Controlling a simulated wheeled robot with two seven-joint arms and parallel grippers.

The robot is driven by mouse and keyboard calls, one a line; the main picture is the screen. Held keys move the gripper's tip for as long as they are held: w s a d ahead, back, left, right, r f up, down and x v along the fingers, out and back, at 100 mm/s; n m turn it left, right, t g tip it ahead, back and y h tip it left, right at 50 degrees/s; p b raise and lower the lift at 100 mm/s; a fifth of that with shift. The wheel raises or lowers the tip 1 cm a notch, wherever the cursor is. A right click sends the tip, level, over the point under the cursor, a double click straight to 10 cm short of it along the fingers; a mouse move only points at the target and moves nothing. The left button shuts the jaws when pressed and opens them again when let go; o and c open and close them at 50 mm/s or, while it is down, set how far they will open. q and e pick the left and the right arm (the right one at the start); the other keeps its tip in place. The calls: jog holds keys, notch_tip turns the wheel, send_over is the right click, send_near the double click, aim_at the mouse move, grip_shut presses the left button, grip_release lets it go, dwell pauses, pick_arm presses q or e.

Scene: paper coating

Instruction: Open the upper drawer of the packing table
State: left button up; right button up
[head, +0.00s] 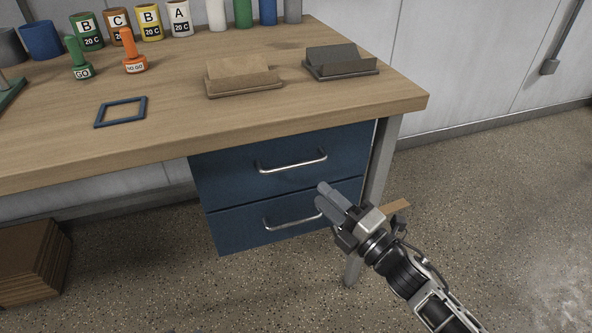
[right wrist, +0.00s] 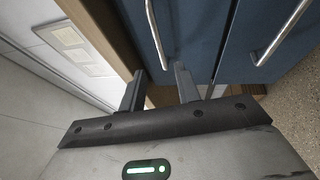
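The packing table (head: 150,145) has a wooden top and two blue drawers under its right part. The upper drawer (head: 225,172) looks shut, with a curved metal handle (head: 292,165). The lower drawer (head: 240,235) also looks shut and has a similar handle (head: 290,220). My right gripper (head: 323,195) is in front of the drawers, below and right of the upper handle in the head view. In the right wrist view its fingers (right wrist: 160,80) are apart and empty. The upper handle (right wrist: 154,35) lies just beyond them, apparently not gripped. My left gripper is not in view.
The tabletop holds a tan tray (head: 243,78), a dark tray (head: 340,62), a blue frame (head: 121,111), GO gauges and labelled cans. A table leg (head: 382,160) stands right of the drawers. A brown stack (head: 30,265) is on the floor at left; floor at right is clear.

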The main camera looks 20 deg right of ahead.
jog(key=x, duration=0.9)
jog(key=shift+w, duration=0.1)
grip_shut()
